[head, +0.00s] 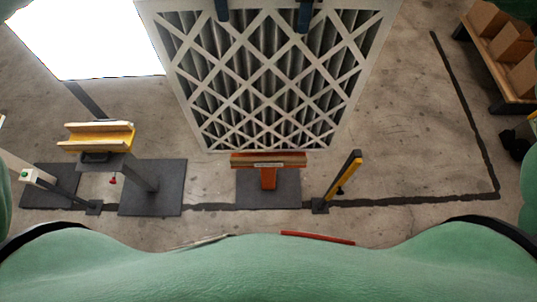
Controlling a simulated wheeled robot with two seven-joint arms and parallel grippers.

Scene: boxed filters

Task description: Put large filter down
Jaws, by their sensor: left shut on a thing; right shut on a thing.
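The large filter (268,78) has a white frame, a diamond lattice and dark pleats, and fills the top middle of the head view. I cannot tell whether the filter touches the holder.
A yellow holder (95,135) stands on a dark plate at left, beside a bright white panel (90,38). A yellow-and-black post (343,178) stands right of the orange holder. Boxes (490,20) sit on a wooden pallet at upper right. Floor between the filter and the pallet is clear.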

